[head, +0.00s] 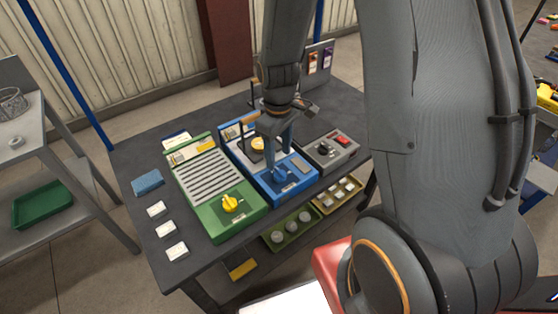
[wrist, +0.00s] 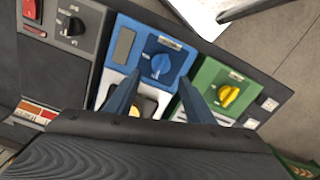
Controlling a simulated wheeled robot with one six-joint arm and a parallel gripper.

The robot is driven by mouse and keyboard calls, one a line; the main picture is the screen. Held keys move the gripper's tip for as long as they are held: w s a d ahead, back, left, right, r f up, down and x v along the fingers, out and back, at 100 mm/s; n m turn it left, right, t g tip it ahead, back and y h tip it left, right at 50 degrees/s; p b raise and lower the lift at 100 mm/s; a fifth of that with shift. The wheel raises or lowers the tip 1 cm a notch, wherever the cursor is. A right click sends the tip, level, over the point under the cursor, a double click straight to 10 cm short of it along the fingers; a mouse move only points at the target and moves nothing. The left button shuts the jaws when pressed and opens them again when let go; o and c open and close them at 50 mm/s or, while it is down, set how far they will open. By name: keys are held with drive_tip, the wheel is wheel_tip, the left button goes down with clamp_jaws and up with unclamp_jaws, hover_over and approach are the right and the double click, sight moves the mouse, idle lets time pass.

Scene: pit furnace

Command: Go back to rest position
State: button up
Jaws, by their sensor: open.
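My gripper (head: 279,148) hangs over the blue panel unit (head: 296,189) on the dark table, fingers pointing down. It also shows in the wrist view (wrist: 160,84), with two blue-grey fingers spread apart and nothing between them. The blue knob (wrist: 161,65) is visible beyond the fingertips, apparently apart from them. In the head view, the knob (head: 280,174) is just below the fingers. My arm hides part of the blue unit and the table's back right.
A green unit (head: 208,190) with a yellow knob (head: 232,203) stands left of the blue one. A grey switch box (head: 337,159) stands to its right. Small white blocks and a blue sponge-like block (head: 147,182) lie at the left. A shelf (head: 70,165) stands farther left.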

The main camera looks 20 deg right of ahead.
drive_tip(key=shift+r, duration=0.45)
